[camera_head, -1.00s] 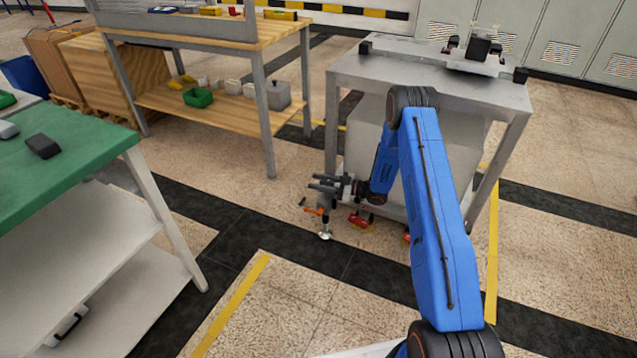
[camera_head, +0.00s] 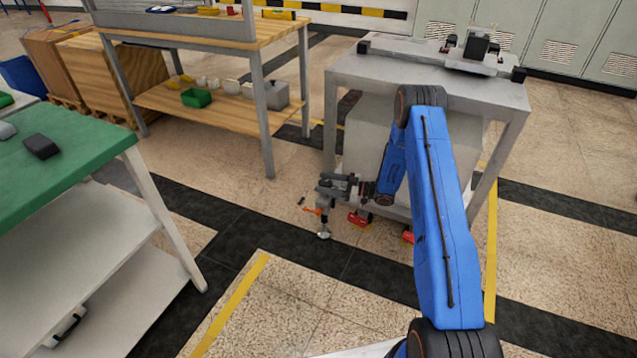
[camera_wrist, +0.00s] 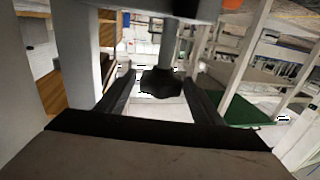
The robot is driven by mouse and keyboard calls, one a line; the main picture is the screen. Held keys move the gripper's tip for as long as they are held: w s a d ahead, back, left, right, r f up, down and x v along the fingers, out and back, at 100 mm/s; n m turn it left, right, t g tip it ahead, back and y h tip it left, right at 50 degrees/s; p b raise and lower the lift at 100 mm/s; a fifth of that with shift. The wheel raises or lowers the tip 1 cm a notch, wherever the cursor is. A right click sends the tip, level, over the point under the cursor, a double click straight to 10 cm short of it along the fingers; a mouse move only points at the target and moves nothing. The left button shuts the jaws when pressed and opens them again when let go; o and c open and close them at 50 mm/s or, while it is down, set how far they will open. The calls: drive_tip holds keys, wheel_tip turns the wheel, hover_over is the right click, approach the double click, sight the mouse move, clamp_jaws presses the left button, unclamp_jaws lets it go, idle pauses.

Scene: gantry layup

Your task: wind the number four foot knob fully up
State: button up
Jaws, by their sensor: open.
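The foot knob (camera_wrist: 160,83) is dark and lobed, on a grey vertical stem, in the middle of the wrist view. My gripper (camera_wrist: 164,72) is open, with one dark finger on each side of the knob. Gaps show between the knob and both fingers, so I see no contact. In the head view my gripper (camera_head: 335,187) is low by the left front leg of the grey metal table (camera_head: 430,90). The foot (camera_head: 323,235) with its pale round pad stands on the floor just below it. The knob is hidden there by my gripper. I cannot read a number on it.
An orange lever (camera_head: 313,211) sits beside the foot. Red parts (camera_head: 358,220) lie low under the table. A wooden-shelved bench (camera_head: 215,110) stands behind left, and a green-topped bench (camera_head: 70,180) at left. The floor in front is clear.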

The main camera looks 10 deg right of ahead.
drive_tip(key=v, duration=1.4)
drive_tip(key=shift+a, duration=0.1)
